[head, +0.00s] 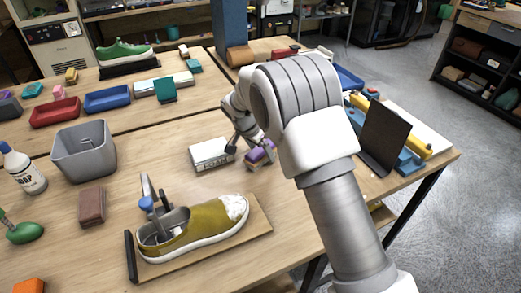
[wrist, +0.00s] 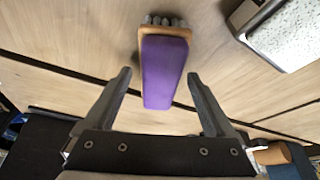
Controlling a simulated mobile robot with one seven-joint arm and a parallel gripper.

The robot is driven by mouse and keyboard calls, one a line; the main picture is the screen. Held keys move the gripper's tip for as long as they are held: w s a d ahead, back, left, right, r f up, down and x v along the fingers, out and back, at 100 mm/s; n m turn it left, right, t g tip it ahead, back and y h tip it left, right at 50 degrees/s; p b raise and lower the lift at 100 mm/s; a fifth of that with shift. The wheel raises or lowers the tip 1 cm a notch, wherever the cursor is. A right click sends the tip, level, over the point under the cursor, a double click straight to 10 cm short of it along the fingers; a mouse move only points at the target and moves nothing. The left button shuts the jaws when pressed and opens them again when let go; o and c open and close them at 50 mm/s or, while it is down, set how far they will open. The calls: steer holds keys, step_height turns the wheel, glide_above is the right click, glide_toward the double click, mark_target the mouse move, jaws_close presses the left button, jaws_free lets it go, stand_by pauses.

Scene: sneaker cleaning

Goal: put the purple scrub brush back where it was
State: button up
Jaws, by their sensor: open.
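The purple scrub brush (head: 259,155) lies on the wooden table, right of a white block, partly hidden by my gripper in the head view. In the wrist view the brush (wrist: 164,72) shows a purple top, an orange-brown edge and grey bristles at its far end. My gripper (wrist: 158,76) is open. Its two fingers appear on either side of the brush, with gaps to both sides. I cannot tell how high the fingers are above the table.
The white speckled block (head: 212,154) is close on the left; it also shows in the wrist view (wrist: 290,35). A yellow sneaker (head: 195,228) sits on a board in front. A grey bin (head: 84,152) is at left. A dark upright panel (head: 384,138) stands at right.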

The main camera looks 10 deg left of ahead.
steer(key=v, duration=1.2)
steer(key=s+d+r, duration=0.3)
steer(key=d+r, duration=0.5)
steer(key=d, duration=0.2)
steer(key=s+d+r+n+y, duration=0.2)
steer(key=s+d+r, duration=0.45)
steer(key=d, duration=0.35)
steer(key=s+d+n, duration=0.1)
steer(key=s+d, duration=0.2)
steer(key=s, duration=0.3)
steer(key=s+d+n+t, duration=0.1)
steer(key=s+d, duration=0.2)
steer(key=s, duration=0.4)
steer(key=s+d+f+n, duration=0.1)
steer(key=s+d+n, duration=0.1)
steer(key=s+d, duration=0.2)
steer(key=s, duration=0.2)
steer(key=shift+s+t, duration=0.3)
steer(key=shift+t, duration=0.1)
steer(key=shift+r, duration=0.1)
